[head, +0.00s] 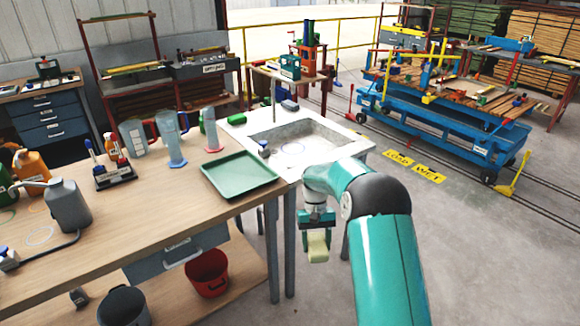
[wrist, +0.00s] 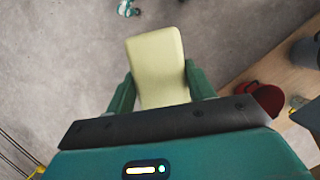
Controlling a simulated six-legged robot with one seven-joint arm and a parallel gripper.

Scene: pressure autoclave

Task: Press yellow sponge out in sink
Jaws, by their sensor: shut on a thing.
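The yellow sponge (head: 318,246) is a pale yellow block held between the fingers of my gripper (head: 317,228). In the wrist view the sponge (wrist: 157,65) sticks out past the fingers of my gripper (wrist: 160,90), with grey floor behind it. My gripper is shut on it, in front of the table's right end and nearer to me than the sink. The sink (head: 345,140) is a pale basin in a white top beyond the arm. Part of its front is hidden by my arm.
A green tray (head: 240,176) lies on the wooden table beside the sink. Jugs (head: 172,140) and bottles stand farther left. A red bucket (head: 207,272) sits on the low shelf. A small dark-capped item (head: 263,148) is at the sink's left edge.

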